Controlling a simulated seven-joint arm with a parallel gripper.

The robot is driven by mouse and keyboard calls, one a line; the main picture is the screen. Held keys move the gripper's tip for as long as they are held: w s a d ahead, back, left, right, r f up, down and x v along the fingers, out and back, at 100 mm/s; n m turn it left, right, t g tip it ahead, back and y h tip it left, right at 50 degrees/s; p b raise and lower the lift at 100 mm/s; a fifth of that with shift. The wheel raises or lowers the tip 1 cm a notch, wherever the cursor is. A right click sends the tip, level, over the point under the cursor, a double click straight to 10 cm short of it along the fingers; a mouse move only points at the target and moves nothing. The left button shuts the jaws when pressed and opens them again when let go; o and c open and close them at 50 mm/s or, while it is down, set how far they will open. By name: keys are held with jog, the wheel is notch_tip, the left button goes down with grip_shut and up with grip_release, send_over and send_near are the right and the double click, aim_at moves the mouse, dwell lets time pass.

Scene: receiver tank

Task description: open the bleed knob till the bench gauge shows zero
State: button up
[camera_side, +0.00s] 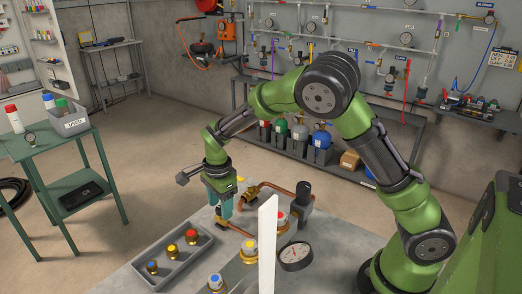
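The bench gauge (296,256) is a round white dial with a dark rim at the front of the grey bench. Its needle is too small to read. Copper pipework (275,188) runs behind it, with a red-topped knob (282,216) and a yellow-topped knob (249,245) near a white upright panel (267,245). A blue-topped knob (215,281) stands at the front edge. I cannot tell which is the bleed knob. My gripper (222,212) points down at the left end of the pipework; its fingertips are too small to tell open from shut, or whether they touch anything.
A grey tray (198,262) with yellow, red and blue-topped parts lies on the bench's left. The white panel partly hides the pipework. A green side table (45,143) with a bin (70,122) stands far left. Gas cylinders (300,136) line the back wall rack.

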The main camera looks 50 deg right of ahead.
notch_tip(320, 180, up, 17)
jog(key=shift+s, duration=0.35)
jog(key=shift+a+f, duration=0.1)
dwell(0.4)
jog(key=s+d+r+n+t+y, duration=0.2)
jog(key=s+n+t, duration=0.4)
jog(key=s+n, duration=1)
jog(key=s, duration=0.4)
jog(key=shift+s+d+r+t, duration=0.15)
jog(key=shift+s+d+t, duration=0.05)
jog(key=shift+s+t, duration=0.1)
